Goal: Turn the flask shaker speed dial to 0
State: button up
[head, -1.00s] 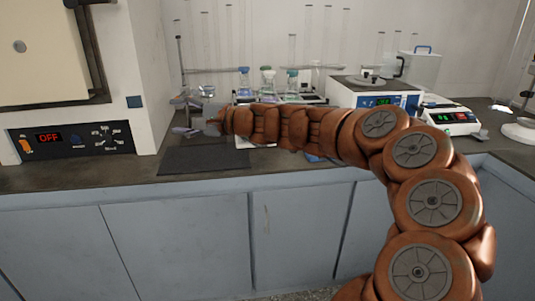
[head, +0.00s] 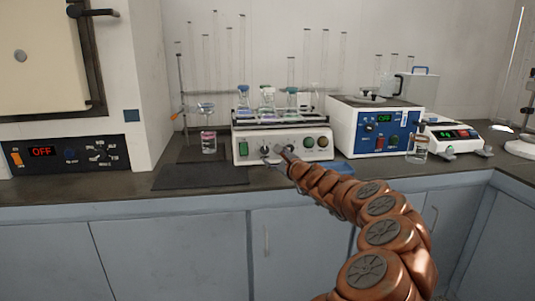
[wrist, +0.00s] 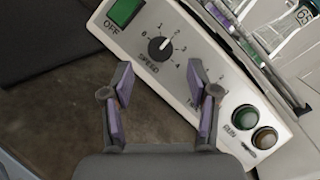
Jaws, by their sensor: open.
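The flask shaker (head: 321,155) is a white box with a sloped control panel, carrying several flasks on top. In the picture the dial lies just beyond and between the fingertips, and I see no contact. In the head view my gripper (head: 279,156) is in front of the panel, partly covering its middle.
A green switch (wrist: 125,10) marked OFF is beside the dial; a second scale and round buttons (wrist: 265,138) are on its other side. A blue-and-white device (head: 376,128) stands right of the shaker. A dark mat (head: 200,177) lies bare at left.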

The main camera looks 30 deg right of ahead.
aim_at(265, 150)
jog(key=shift+w+d, duration=0.1)
jog(key=shift+w, duration=2.35)
grip_shut()
